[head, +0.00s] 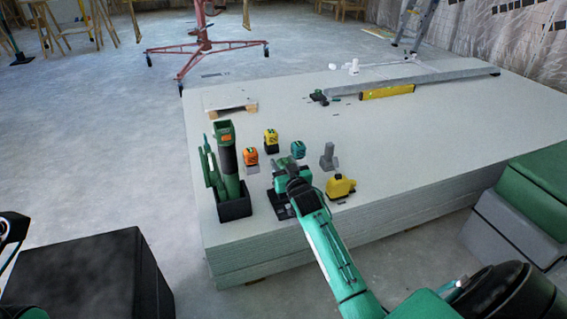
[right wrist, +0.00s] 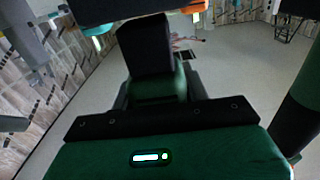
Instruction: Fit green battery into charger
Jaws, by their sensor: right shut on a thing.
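My right gripper (head: 287,172) is at the front part of the pale panel stack, shut on a green piece (head: 284,163) that I take for the green battery; the gripper and arm hide much of it. A low black unit (head: 281,205), which looks like the charger, sits just below and in front of the gripper. The gap between battery and charger cannot be judged. The right wrist view shows dark and green parts close up, with no clear seating. My left gripper is not in view.
Orange (head: 250,156), yellow (head: 271,141) and teal (head: 298,149) blocks stand behind the gripper. A black holder (head: 235,208) with green tools is to the left. A grey post (head: 329,158) and yellow tape measure (head: 340,187) are to the right. The panel stack (head: 430,130) has free room at right.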

